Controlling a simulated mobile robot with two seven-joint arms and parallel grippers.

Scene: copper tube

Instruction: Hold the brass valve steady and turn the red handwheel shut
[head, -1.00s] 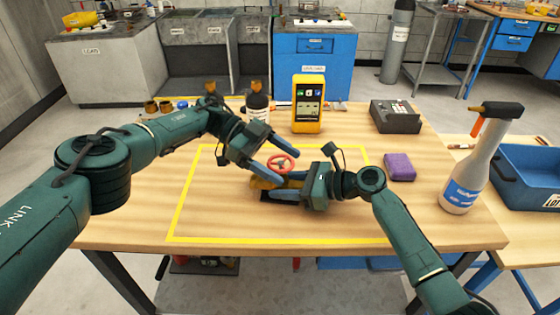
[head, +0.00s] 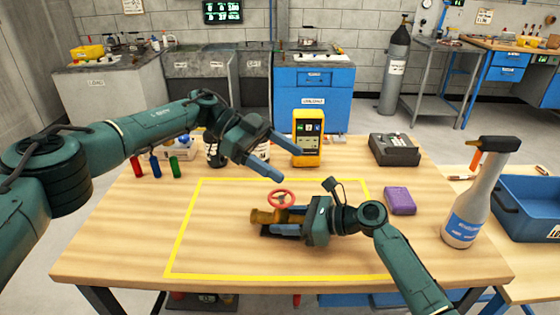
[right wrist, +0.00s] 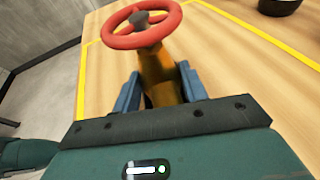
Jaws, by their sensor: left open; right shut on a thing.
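The brass valve (head: 262,216) lies inside the yellow outline on the table, its open end to the left. Its red handwheel (head: 281,199) stands on top, and it shows large in the right wrist view (right wrist: 141,24). My right gripper (head: 283,226) is shut on the valve from the right. In the right wrist view its blue fingers sit on either side of the brass body (right wrist: 160,80). My left gripper (head: 283,161) is open and empty, up and behind the handwheel, apart from it.
A yellow meter (head: 308,138) stands close behind my left gripper. A purple block (head: 400,201), a grey device (head: 394,149) and a spray bottle (head: 466,195) stand to the right. Dark bottles and small coloured tubes (head: 155,166) stand at back left. The outlined area's left side is clear.

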